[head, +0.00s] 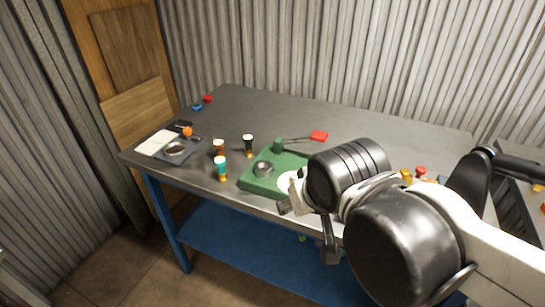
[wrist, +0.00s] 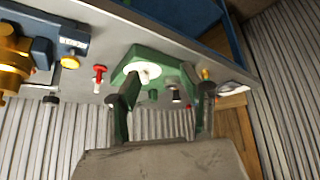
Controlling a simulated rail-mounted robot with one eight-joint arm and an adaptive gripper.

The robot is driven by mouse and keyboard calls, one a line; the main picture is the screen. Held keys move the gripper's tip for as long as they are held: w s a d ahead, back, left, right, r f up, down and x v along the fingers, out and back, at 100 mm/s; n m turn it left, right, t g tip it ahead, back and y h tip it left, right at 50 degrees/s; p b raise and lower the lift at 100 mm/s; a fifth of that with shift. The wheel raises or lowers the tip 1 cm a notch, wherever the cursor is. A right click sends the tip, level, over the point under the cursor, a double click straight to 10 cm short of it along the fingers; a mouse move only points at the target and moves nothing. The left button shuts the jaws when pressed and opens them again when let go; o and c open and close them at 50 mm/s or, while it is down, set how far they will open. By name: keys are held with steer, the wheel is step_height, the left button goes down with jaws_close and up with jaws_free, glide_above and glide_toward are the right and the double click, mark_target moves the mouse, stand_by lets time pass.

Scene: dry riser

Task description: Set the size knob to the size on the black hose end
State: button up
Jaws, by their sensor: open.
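A green base (head: 256,182) stands on the grey bench, with a grey metal ring (head: 262,168) and a white disc (head: 285,183) on top. In the wrist view the white disc (wrist: 148,70) has a raised piece in its middle; I cannot read any marks on it. I cannot tell for sure that this is the size knob. The black hose end (head: 248,142) stands upright left of the base; its size marking is too small to read. My gripper (head: 306,230) is open and empty at the bench's front edge, its fingers (wrist: 165,88) spread below the disc in the wrist view.
Brown (head: 218,147) and teal (head: 221,168) hose ends stand at the left. A dark tray (head: 190,153) with a round metal part lies further left. A red-handled tool (head: 318,135) lies behind. A blue device (wrist: 72,38) shows in the wrist view.

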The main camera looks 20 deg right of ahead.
mark_target(294, 179)
steer(key=w+f+m+t+h+b, duration=0.1)
steer(key=f+h+b, duration=0.1)
steer(key=f+b, duration=0.1)
steer(key=w+d+f+m+h+b, duration=0.1)
steer(key=w+f+m+h+b, duration=0.1)
steer(key=f+h+b, duration=0.1)
steer(key=w+f+m+t+h+b, duration=0.1)
steer(key=w+f+h+b, duration=0.1)
steer(key=f, duration=0.2)
steer(key=shift+w+d+t+h+b, duration=0.2)
steer(key=shift+t+h+b, duration=0.1)
steer(key=shift+h+b, duration=0.1)
steer(key=shift+w+a+m+t+h+b, duration=0.15)
steer(key=shift+a+m+t+h+b, duration=0.2)
steer(key=shift+m+t+h+b, duration=0.2)
steer(key=shift+w+d+r+m+t+h+b, duration=0.4)
steer(key=shift+w+d+b, duration=0.5)
steer(key=shift+w, duration=0.8)
steer(key=shift+w+d+r+m+t+h+b, duration=0.35)
steer(key=shift+w+d+t+b, duration=0.3)
steer(key=shift+w+d, duration=0.75)
steer(key=shift+w+d+r+m+t+h+b, duration=0.2)
steer(key=shift+w+d+r+m+t+b, duration=0.45)
steer(key=shift+w, duration=1.3)
steer(key=shift+d+f, duration=0.1)
steer(key=shift+f, duration=0.15)
jaws_close()
